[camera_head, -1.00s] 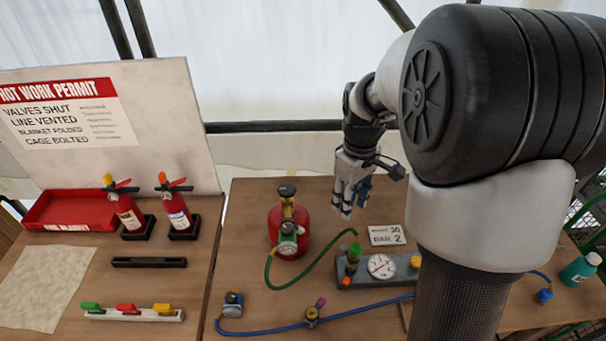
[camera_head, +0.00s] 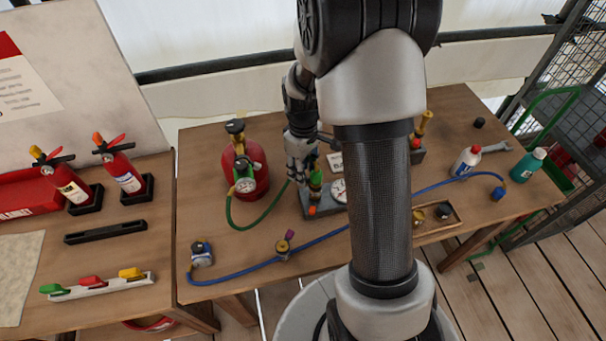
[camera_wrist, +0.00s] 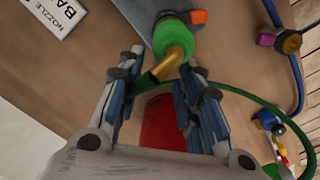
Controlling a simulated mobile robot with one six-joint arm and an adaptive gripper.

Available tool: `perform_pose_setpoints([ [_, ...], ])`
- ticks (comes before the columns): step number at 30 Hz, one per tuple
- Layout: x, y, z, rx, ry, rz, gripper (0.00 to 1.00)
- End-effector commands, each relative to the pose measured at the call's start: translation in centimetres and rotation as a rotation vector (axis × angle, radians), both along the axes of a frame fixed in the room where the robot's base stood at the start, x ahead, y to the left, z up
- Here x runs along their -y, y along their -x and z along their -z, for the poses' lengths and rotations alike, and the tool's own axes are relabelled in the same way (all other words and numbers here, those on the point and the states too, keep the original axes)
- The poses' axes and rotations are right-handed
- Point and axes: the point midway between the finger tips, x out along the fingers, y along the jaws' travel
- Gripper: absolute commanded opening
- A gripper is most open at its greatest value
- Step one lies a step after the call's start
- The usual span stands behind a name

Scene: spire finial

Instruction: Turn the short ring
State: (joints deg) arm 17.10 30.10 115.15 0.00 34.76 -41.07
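A grey manifold block (camera_head: 333,209) with a white dial gauge (camera_head: 339,190) stands on the table, partly hidden by my arm. At its left end is a round green collar (camera_wrist: 176,40) with a brass elbow (camera_wrist: 172,64) coming out of it. The collar also shows in the head view (camera_head: 315,182). I cannot tell which part is the short ring. My gripper (camera_wrist: 160,68) is open, its blue-grey fingers on either side of the elbow, just short of the collar. It also shows over the block's left end in the head view (camera_head: 301,172).
A red cylinder (camera_head: 258,174) stands close left of my gripper, with a green hose (camera_head: 262,219) curving near it. A blue hose (camera_head: 245,269) runs along the front. A nozzle sign (camera_wrist: 59,12) lies beside the block.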

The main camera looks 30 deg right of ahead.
Motion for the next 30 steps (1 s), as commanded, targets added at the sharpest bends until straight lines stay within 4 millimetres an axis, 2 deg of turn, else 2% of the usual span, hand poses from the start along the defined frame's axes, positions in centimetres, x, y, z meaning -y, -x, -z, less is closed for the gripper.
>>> perform_pose_setpoints([
  [4, 0.00, 0.00, 1.16, 0.000, 0.000, 0.000, 0.33],
  [13, 0.00, 0.00, 1.28, 0.000, 0.000, 0.000, 0.33],
  [28, 0.00, 0.01, 1.27, 0.000, 0.000, 0.000, 0.01],
  [30, 0.00, 0.00, 1.27, 0.000, 0.000, 0.000, 0.00],
])
